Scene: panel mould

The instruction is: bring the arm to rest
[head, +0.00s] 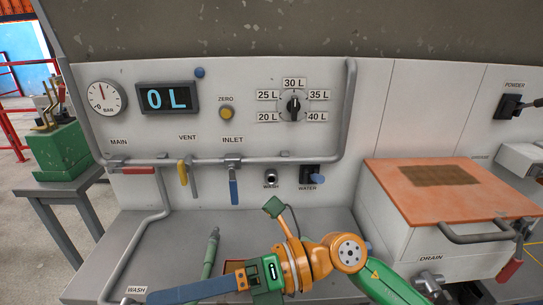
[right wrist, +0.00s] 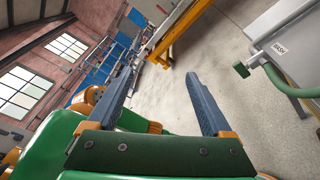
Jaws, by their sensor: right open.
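My right arm comes in from the lower right in the head view and bends to the left. My right gripper (head: 185,292) points left, low over the front of the grey bench, and is cut by the bottom edge. In the right wrist view the two dark fingers of my right gripper (right wrist: 158,76) stand wide apart. Nothing is between them but a view of the concrete floor (right wrist: 185,60). My left gripper is in neither view.
The panel carries a gauge (head: 104,97), a display (head: 168,98) reading 0 L, a selector knob (head: 293,106) and a blue inlet handle (head: 233,188). An orange-lidded box (head: 400,195) stands right. A green-handled fitting (right wrist: 242,69) is near the gripper's right side.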

